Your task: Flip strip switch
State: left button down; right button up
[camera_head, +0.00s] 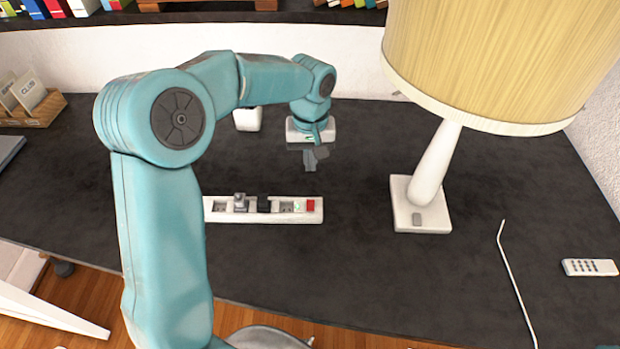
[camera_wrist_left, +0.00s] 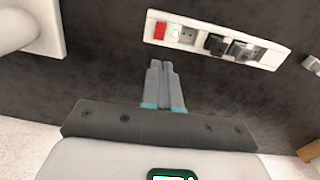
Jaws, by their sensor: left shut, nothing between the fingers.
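A white power strip (camera_head: 288,217) lies on the dark desk in the head view, with plugs in some sockets and a red switch (camera_head: 310,205) at its right end. In the left wrist view the strip (camera_wrist_left: 272,58) shows at the top, with the red switch (camera_wrist_left: 160,30) at its left end. My left gripper (camera_head: 315,158) is above the desk behind the strip, apart from it. In the left wrist view its fingers (camera_wrist_left: 162,68) are together and empty, pointing towards the strip. My right gripper is not in view.
A lamp (camera_head: 421,205) with a wide shade stands right of the strip. A white cable (camera_head: 510,262) and a remote (camera_head: 590,267) lie farther right. A wooden holder with cards (camera_head: 40,110) is at the far left. Bare desk lies between strip and lamp.

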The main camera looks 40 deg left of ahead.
aim_at(309, 207)
pick_arm(q)
jog(key=shift+s+d+b, duration=0.1)
jog(key=shift+s+b, duration=0.45)
jog(key=shift+b, duration=0.4)
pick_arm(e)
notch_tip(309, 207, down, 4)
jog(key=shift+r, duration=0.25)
pick_arm(q)
jog(key=shift+f, duration=0.1)
notch_tip(309, 207, down, 14)
jog(key=shift+p, duration=0.55)
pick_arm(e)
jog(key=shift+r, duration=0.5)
